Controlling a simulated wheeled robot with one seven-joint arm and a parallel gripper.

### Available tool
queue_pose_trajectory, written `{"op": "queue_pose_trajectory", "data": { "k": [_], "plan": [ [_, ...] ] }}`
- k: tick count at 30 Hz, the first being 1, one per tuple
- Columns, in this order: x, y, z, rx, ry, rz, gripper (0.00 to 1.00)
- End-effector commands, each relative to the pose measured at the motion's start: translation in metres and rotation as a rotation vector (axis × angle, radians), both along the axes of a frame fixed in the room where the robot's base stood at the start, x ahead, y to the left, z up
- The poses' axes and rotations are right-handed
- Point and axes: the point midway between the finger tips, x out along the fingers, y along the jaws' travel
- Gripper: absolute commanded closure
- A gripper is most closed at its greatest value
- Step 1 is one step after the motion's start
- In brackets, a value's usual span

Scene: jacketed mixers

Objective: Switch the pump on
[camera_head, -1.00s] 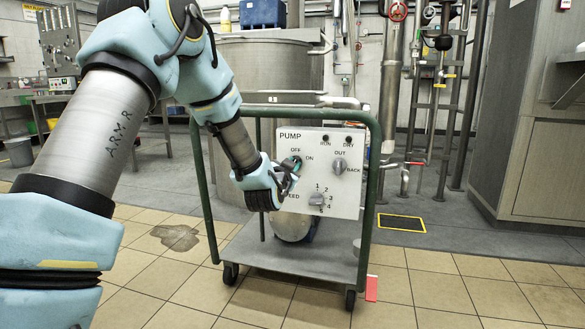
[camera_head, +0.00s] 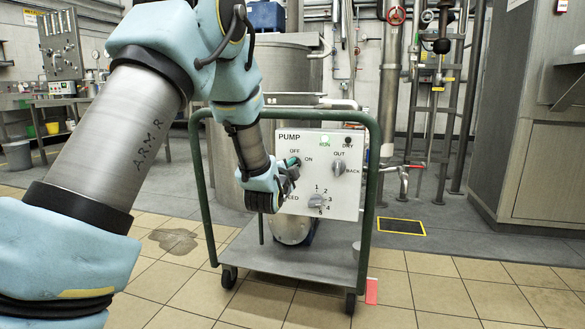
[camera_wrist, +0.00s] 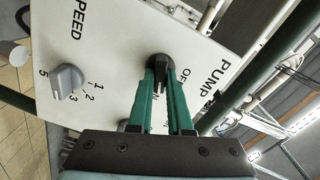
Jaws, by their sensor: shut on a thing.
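The pump's white control panel (camera_head: 330,198) is mounted on a green-framed cart. My gripper (camera_head: 291,166) is at the panel's upper left, by the OFF/ON marks. In the wrist view my gripper (camera_wrist: 164,75) has its two green fingers shut on the black pump switch (camera_wrist: 160,65). The switch's handle lies between the fingertips, which hide part of it. The RUN lamp (camera_head: 325,141) glows green. The DRY lamp (camera_head: 348,141) is dark.
Other grey knobs sit on the panel: the OUT/BACK knob (camera_head: 339,167) and the SPEED knob (camera_head: 317,201), which also shows in the wrist view (camera_wrist: 67,81). The cart's green frame (camera_head: 371,190) rises around the panel. A steel vessel (camera_head: 285,75) stands behind.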

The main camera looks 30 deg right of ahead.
Motion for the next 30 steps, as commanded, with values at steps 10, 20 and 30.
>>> {"op": "queue_pose_trajectory", "data": {
  "k": [10, 20, 30],
  "plan": [
    [0.0002, 0.0004, -0.0006, 0.023, -0.02, 0.001, 1.0],
    [0.0002, 0.0003, -0.0007, 0.022, -0.019, 0.001, 0.71],
    [0.0, 0.0, -0.0004, 0.021, -0.018, 0.0, 0.53]
  ]
}}
